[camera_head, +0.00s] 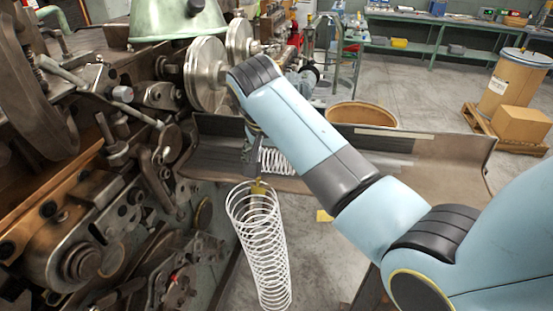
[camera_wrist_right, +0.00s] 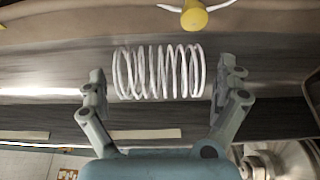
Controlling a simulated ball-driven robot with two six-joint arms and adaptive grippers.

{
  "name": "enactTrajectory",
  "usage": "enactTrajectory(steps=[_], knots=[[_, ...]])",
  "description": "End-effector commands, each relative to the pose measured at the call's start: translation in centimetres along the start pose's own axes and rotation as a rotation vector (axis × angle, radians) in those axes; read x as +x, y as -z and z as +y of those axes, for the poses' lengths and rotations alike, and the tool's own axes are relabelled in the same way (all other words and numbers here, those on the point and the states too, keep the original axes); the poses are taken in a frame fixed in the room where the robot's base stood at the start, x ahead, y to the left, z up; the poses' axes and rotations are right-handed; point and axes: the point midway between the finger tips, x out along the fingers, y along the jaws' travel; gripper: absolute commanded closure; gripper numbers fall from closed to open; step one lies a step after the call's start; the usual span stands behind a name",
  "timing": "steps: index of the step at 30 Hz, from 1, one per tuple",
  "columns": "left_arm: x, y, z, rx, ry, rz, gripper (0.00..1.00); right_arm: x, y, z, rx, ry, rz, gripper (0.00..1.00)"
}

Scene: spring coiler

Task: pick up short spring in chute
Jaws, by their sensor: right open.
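The short spring (camera_head: 277,162) is a white wire coil lying in the brown metal chute (camera_head: 440,158), partly hidden behind my right arm in the head view. In the right wrist view the short spring (camera_wrist_right: 158,73) lies crosswise between the fingers of my right gripper (camera_wrist_right: 160,84). That gripper is open, one finger beyond each end of the coil, with a small gap showing at both ends. In the head view my right gripper (camera_head: 252,148) is at the chute, mostly hidden by its own arm. My left gripper is not in view.
A long white spring (camera_head: 265,250) hangs from a yellow-tipped part (camera_head: 258,188) in front of the chute. The coiling machine (camera_head: 90,240) fills the left side. A round barrel (camera_head: 362,114) stands behind the chute. A drum (camera_head: 515,80) and box (camera_head: 522,125) stand right.

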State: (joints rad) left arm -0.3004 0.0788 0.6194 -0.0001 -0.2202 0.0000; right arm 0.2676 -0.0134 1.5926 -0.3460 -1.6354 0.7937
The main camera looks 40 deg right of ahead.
Motion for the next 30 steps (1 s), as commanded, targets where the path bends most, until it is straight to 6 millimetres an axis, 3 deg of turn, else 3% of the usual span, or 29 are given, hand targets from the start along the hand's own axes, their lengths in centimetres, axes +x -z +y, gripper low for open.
enactTrajectory(steps=[2,15,30], knots=[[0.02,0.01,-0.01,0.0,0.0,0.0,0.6,-0.01,-0.01,-0.01,0.0,0.0,0.0,0.01],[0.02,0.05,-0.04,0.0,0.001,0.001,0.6,-0.04,-0.01,-0.01,-0.001,0.0,0.0,0.57],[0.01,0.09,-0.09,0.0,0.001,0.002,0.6,-0.2,0.21,-0.11,-0.001,0.001,0.001,0.58]])
